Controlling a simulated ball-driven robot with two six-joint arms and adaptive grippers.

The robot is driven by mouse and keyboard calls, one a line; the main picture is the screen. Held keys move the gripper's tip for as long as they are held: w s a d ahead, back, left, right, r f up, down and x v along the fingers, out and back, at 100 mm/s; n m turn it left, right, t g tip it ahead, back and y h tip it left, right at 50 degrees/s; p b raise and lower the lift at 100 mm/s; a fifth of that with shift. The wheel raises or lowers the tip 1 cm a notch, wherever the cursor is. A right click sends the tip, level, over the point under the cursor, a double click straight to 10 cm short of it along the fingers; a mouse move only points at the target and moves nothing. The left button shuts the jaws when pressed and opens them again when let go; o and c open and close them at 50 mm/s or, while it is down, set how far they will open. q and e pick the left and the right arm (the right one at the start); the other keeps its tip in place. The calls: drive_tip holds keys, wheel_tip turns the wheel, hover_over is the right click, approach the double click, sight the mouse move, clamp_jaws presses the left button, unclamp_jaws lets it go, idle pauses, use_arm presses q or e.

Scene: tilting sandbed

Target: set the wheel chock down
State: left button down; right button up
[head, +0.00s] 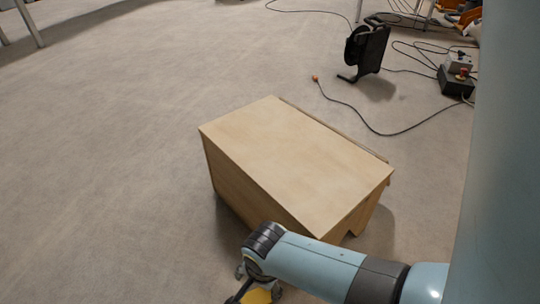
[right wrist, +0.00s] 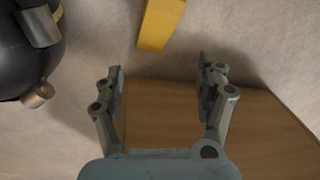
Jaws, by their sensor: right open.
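The yellow wheel chock (right wrist: 160,22) shows at the top of the right wrist view, cut off by the frame edge. It lies beyond my right gripper's fingertips, apart from them, and seems to rest on the floor. In the head view a piece of the yellow chock (head: 259,296) shows at the bottom edge, largely hidden by my gripper and the frame edge. My right gripper (right wrist: 162,75) is open, with nothing between its fingers. It also shows low in the head view (head: 258,282), by the wooden box's near side. My left gripper is not in view.
A wooden box (head: 290,160) stands on the floor (head: 100,170) just beyond my right arm. A black cable reel (head: 367,48), a loose cable and a control box (head: 456,80) are at the back right. The floor at left is clear.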

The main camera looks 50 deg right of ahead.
drive_tip(key=s+d+r+n+t, duration=0.1)
drive_tip(key=s+r+n+t, duration=0.1)
drive_tip(key=r+n, duration=0.7)
drive_tip(key=s+d+r+n+t, duration=0.2)
drive_tip(key=r+n+t, duration=0.3)
drive_tip(key=r+n, duration=0.4)
wheel_tip(320, 180, up, 4)
drive_tip(key=shift+s+d+f, duration=0.1)
drive_tip(key=shift+s+d, duration=0.15)
drive_tip(key=shift+s, duration=0.1)
